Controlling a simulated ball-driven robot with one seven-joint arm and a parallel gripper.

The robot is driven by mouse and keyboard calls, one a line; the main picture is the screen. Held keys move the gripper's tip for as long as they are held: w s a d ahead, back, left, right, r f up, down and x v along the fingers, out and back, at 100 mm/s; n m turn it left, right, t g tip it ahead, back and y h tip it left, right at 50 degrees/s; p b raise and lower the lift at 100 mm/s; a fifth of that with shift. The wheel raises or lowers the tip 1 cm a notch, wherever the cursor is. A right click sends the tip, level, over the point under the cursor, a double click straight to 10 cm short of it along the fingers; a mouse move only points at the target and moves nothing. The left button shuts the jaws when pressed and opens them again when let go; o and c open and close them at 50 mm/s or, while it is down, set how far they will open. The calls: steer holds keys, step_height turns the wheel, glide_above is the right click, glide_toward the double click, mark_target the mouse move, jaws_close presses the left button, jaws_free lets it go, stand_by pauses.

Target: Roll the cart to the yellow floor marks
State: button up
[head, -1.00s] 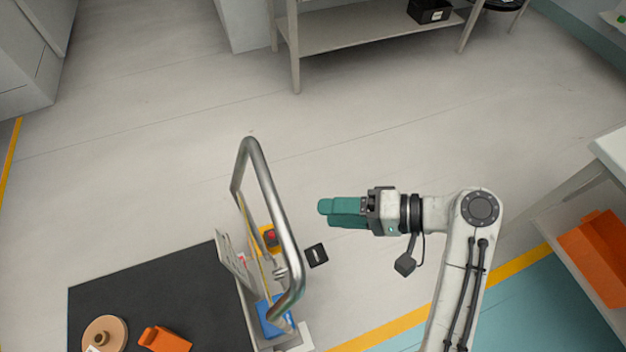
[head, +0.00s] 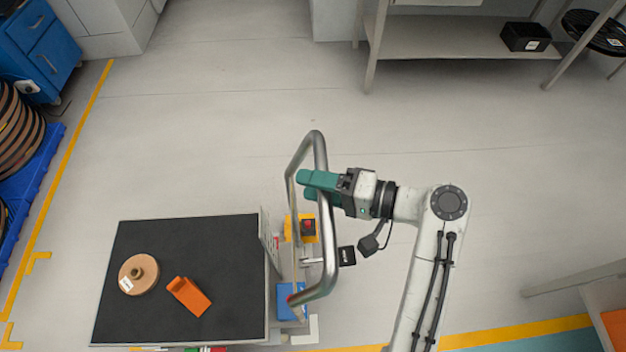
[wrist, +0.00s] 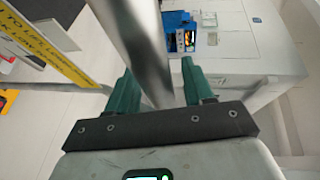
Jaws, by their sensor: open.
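The cart has a black top (head: 180,270) and a grey tubular handle (head: 322,240) standing at its right end. My gripper (head: 308,188), with teal fingers, is at the upper part of the handle. In the wrist view the handle bar (wrist: 146,50) runs between my two open fingers (wrist: 157,95); I cannot tell if either touches it. Yellow floor marks (head: 38,260) show as short corner pieces at the far left, beside a long yellow line.
A tan spool (head: 138,274) and an orange block (head: 190,296) lie on the cart top. A blue pallet (head: 35,185) with reels and a blue cabinet (head: 40,50) stand at the left. A shelf (head: 450,45) stands at the back right. The floor behind the cart is clear.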

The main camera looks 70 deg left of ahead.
steer(key=shift+s+a+f, duration=0.1)
steer(key=shift+s+a, duration=0.1)
steer(key=shift+s, duration=0.05)
steer(key=shift+c, duration=0.3)
jaws_close()
